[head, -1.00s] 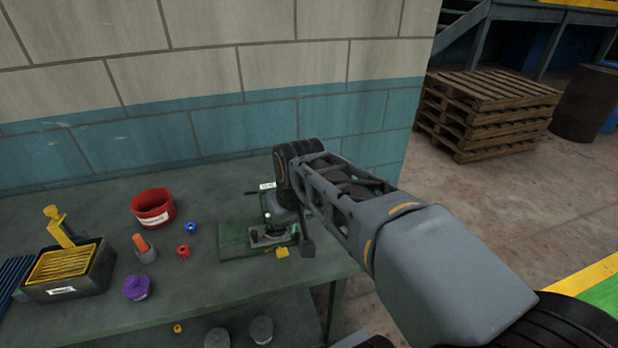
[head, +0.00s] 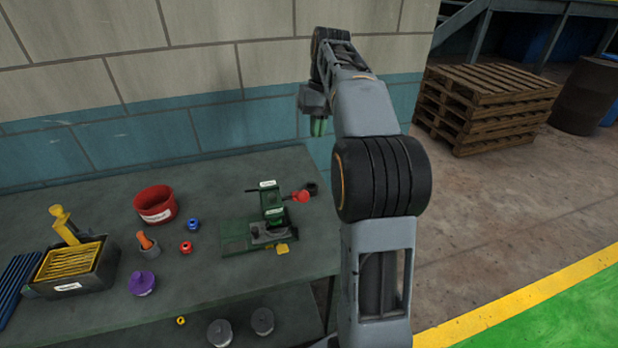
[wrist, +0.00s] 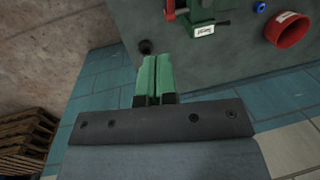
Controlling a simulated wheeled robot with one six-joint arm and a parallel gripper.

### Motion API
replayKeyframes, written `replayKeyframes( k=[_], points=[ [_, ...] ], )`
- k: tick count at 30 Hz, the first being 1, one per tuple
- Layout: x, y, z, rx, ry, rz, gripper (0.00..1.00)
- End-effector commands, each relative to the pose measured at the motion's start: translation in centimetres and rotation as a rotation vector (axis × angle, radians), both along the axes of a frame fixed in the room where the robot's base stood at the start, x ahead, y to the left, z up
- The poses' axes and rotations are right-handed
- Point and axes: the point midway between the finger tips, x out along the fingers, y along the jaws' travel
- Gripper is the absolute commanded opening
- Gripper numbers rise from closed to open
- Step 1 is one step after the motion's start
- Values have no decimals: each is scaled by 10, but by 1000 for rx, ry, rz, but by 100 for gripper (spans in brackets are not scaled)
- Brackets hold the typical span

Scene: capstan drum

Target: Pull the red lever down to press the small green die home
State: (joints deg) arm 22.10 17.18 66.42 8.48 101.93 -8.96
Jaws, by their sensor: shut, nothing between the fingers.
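The green press (head: 270,212) stands on the right part of the grey bench, with a white label on its top. It also shows upside down at the top of the wrist view (wrist: 203,14). Its red lever (head: 300,196) sticks out to the right and ends in a round red knob; the lever also shows in the wrist view (wrist: 170,10). I cannot pick out the small green die against the press. My gripper (head: 320,127) is raised above and right of the lever, apart from it. Its green fingers are together and empty in the wrist view (wrist: 155,75).
A small dark cup (head: 311,188) stands right of the knob. A red bowl (head: 155,205), blue piece (head: 193,224), red piece (head: 185,247), purple piece (head: 142,283) and black bin (head: 78,275) lie to the left. The wall (head: 230,120) rises behind the bench.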

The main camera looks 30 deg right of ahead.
Motion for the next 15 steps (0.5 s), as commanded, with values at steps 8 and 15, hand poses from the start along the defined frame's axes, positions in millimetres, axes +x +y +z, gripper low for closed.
replayKeyframes(
  k=[8,15],
  points=[
    [0,2,-8,0,1,0,0],
    [-2,8,-46,1,3,1,0]
  ],
)
